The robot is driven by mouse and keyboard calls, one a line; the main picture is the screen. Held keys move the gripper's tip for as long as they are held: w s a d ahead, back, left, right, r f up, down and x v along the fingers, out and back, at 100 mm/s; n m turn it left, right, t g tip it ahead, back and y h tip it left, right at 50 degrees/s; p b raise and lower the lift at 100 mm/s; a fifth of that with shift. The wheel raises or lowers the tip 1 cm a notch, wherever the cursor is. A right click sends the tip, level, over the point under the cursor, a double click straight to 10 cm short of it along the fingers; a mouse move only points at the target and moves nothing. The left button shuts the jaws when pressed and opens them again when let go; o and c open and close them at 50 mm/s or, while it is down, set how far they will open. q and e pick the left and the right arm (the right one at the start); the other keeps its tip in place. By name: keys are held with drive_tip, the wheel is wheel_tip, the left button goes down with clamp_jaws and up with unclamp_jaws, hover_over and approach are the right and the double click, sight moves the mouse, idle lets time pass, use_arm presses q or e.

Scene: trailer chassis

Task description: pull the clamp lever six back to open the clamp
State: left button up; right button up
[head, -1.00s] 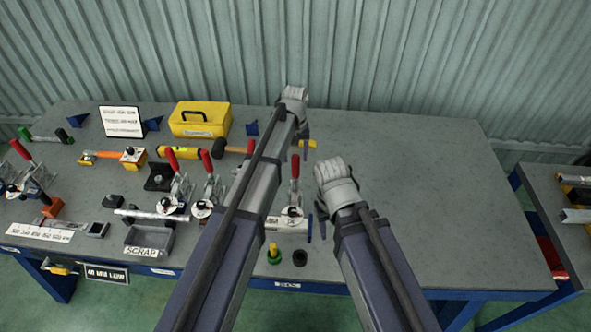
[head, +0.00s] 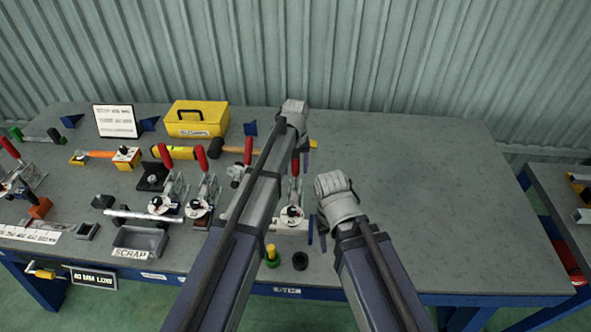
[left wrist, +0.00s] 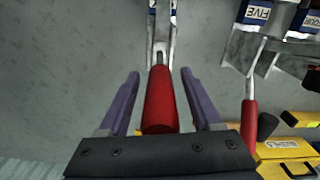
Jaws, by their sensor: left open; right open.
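The clamp lever six, a red-handled upright lever, shows in the head view (head: 295,166), partly hidden by my left gripper (head: 301,146). Its clamp (head: 292,213) stands on the bench behind the SIX label at the front edge. In the left wrist view, the red handle (left wrist: 159,98) lies between the two spread fingers of my left gripper (left wrist: 160,75), with a gap on each side. The metal lever arm runs away from it. My right gripper (head: 322,228) is open and empty, to the right of the clamp.
A neighbouring red lever (left wrist: 250,122), on the clamp marked FIVE, is close by at right in the left wrist view. More red-handled clamps, a yellow box (head: 196,119), a hammer and a scrap tray (head: 140,240) lie left. The bench's right side (head: 430,200) is bare.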

use_arm(q)
drive_tip(key=shift+c, duration=0.4)
clamp_jaws()
idle(0.9)
